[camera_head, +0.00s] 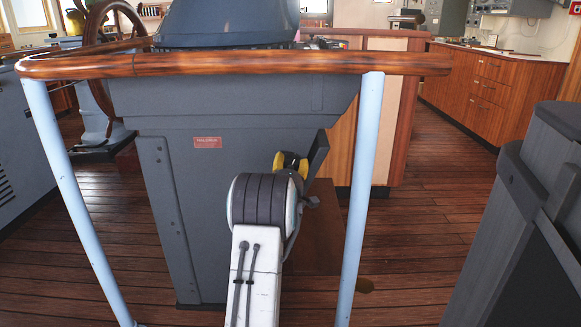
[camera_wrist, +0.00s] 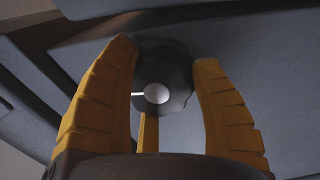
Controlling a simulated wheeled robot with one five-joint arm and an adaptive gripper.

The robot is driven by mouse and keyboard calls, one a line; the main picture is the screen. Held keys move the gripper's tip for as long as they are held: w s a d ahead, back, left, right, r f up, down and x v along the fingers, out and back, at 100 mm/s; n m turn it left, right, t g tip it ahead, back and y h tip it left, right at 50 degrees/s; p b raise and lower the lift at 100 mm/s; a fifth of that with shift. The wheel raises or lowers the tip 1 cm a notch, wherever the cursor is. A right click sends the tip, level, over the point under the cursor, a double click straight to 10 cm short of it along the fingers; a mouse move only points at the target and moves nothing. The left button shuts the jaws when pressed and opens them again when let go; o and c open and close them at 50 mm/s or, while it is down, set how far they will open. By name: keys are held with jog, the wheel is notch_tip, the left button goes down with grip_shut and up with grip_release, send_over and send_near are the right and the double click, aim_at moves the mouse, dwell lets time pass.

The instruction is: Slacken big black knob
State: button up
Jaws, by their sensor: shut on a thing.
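The big black knob (camera_wrist: 176,75) shows in the wrist view at the upper middle, dark with a lobed rim, a pale round centre and a thin white mark. It sits on a grey-blue surface. In the head view my gripper (camera_head: 291,164) is partly hidden by my arm, close to the right part of the grey console (camera_head: 240,190). The knob is hidden in the head view.
A wooden handrail (camera_head: 240,64) on pale blue posts (camera_head: 360,190) runs around the console, with my arm passing between the posts. A dark grey unit (camera_head: 530,210) stands at the right. Open plank floor (camera_head: 420,240) lies between it and the console.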

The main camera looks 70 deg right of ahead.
jog(key=shift+w+r, duration=0.15)
jog(key=shift+r, duration=0.15)
jog(key=o, duration=1.2)
jog(key=shift+f, duration=0.25)
jog(key=shift+a, duration=0.1)
jog(key=shift+v, duration=5.9)
